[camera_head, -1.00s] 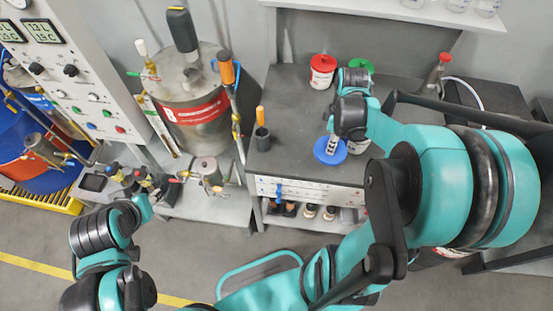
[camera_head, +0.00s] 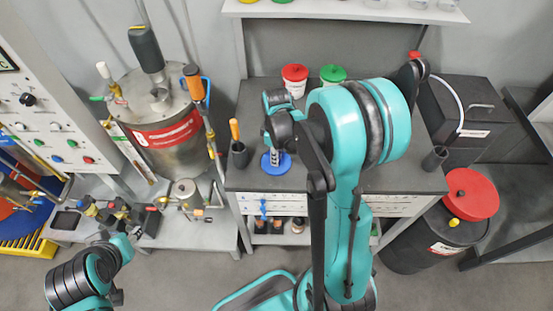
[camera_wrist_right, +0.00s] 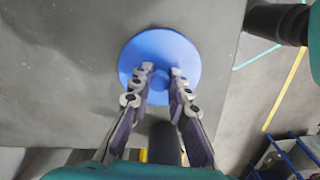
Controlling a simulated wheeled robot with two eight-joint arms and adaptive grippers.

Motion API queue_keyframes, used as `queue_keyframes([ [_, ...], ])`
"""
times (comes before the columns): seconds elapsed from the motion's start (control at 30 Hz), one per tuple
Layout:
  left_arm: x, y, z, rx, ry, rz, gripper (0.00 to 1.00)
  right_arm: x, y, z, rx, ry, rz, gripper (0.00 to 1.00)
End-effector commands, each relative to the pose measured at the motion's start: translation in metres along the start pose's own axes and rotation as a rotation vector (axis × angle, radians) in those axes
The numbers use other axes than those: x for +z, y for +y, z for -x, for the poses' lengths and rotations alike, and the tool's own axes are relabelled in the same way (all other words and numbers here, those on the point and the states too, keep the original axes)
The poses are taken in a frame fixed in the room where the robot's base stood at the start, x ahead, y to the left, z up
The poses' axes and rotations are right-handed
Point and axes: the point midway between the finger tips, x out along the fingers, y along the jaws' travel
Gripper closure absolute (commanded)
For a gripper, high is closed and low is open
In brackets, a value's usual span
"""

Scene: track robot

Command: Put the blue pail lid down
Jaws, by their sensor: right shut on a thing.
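The blue pail lid (camera_head: 276,168) is a flat round disc with a small knob. It is at the front left part of the dark grey bench top (camera_head: 385,179), right of the tool holder. My right gripper (camera_head: 273,156) is above it, pointing down. In the right wrist view, its fingers (camera_wrist_right: 160,80) are shut on the knob of the lid (camera_wrist_right: 157,45). Whether the lid touches the bench top I cannot tell.
A black holder (camera_head: 239,153) with an orange-handled tool stands just left of the lid. A red-lidded pail (camera_head: 294,80) and a green-lidded pail (camera_head: 333,74) stand at the back. A dark cup (camera_head: 434,158) stands at the right. My right arm hides the bench's middle.

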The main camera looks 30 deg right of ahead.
Motion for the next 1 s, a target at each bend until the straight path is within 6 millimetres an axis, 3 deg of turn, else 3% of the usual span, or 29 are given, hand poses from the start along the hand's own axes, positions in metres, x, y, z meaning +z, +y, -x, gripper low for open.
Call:
queue_keyframes([
  [0.4,0.004,0.000,-0.005,0.000,0.000,0.000,0.60,0.000,0.000,-0.009,0.000,0.000,0.000,1.00],
  [0.43,0.003,0.000,-0.004,0.000,0.000,0.000,0.60,0.000,0.000,-0.007,0.000,0.000,0.000,0.76],
  [0.5,0.003,0.000,-0.004,0.000,0.000,0.000,0.60,0.000,0.000,-0.007,0.000,0.000,0.000,0.62],
  [0.83,0.001,0.000,-0.002,0.000,0.000,0.000,0.60,0.000,0.000,-0.005,0.000,0.000,0.000,0.62],
  [1.0,-0.004,0.000,0.006,0.000,0.000,0.000,0.60,0.000,0.000,0.016,0.000,0.000,0.000,0.62],
])
